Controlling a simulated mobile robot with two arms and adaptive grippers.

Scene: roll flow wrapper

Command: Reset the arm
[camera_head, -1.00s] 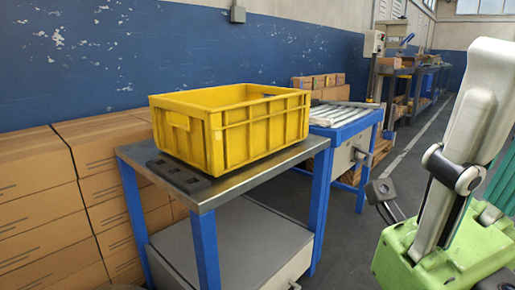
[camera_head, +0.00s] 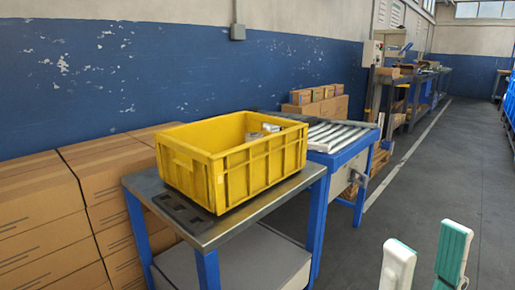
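My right gripper (camera_head: 428,236) shows at the bottom right, low in front of the floor. Its two pale fingers with teal pads stand upright and apart, with nothing between them. It is clear of the table and the crate. My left gripper is not in view. A yellow crate (camera_head: 248,178) sits on a metal-topped table (camera_head: 231,222) with blue legs, left of my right gripper. A few small grey-white items (camera_head: 270,127) show inside the crate; the rest of its inside is hidden.
A dark slotted plate (camera_head: 183,214) lies on the table's front left. A blue-framed roller conveyor (camera_head: 338,136) stands behind the table. Stacked cardboard boxes (camera_head: 45,215) line the left. The grey floor (camera_head: 420,180) on the right is open.

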